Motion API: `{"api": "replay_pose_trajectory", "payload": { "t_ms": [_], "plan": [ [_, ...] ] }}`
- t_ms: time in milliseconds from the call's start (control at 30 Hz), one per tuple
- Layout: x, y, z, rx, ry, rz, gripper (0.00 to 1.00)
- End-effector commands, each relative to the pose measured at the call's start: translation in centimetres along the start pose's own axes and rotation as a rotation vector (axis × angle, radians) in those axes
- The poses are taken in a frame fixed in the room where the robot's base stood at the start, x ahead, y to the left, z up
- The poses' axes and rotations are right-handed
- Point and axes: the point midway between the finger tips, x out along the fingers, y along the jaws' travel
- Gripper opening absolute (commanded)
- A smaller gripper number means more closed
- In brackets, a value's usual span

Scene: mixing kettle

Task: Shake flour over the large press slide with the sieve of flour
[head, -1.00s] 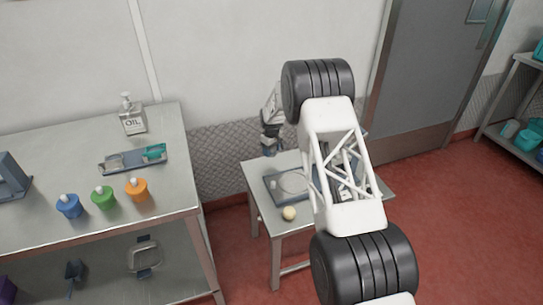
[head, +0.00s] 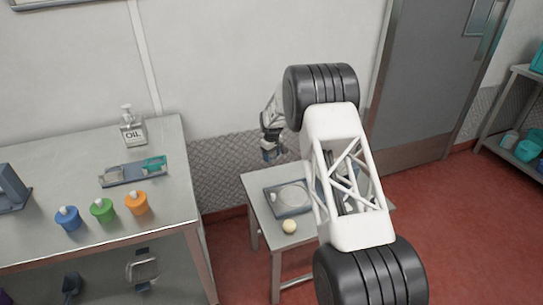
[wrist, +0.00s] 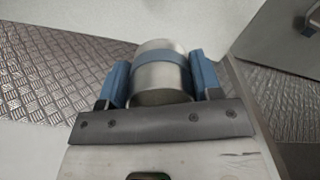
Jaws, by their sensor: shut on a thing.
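The sieve of flour (wrist: 163,72) is a metal cylinder with a blue band in the wrist view. My gripper (wrist: 160,78) is shut on it, with a blue finger on each side. In the head view my gripper (head: 271,152) is above the back edge of the small table, and the sieve cannot be made out there. The large press slide appears to be the flat blue-grey plate with a pale round disc (head: 292,196) on that table, to the front right of my gripper. My arm hides part of the table. No falling flour can be made out.
The small table (head: 262,230) also holds a pale round ball (head: 289,227) at its front. A steel bench (head: 165,225) at left carries an oil bottle (head: 133,128), a tray (head: 112,183) and blue, green and orange containers. A wall stands close behind my gripper.

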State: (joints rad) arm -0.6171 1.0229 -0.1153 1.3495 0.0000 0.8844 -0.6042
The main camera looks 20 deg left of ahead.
Motion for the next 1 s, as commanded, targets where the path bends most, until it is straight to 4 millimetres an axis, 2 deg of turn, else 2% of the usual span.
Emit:
{"api": "replay_pose_trajectory", "payload": {
  "t_ms": [267,467,667,1000],
  "plan": [
    [-0.1,0.0,0.3,0.0,0.001,0.0,0.32],
    [-0.1,-0.2,2.0,0.001,-0.001,-0.001,0.32],
    [-0.4,-0.5,5.5,0.002,-0.001,0.0,0.32],
    [-0.8,-2.2,13.2,0.002,-0.001,-0.001,0.32]
  ]
}}
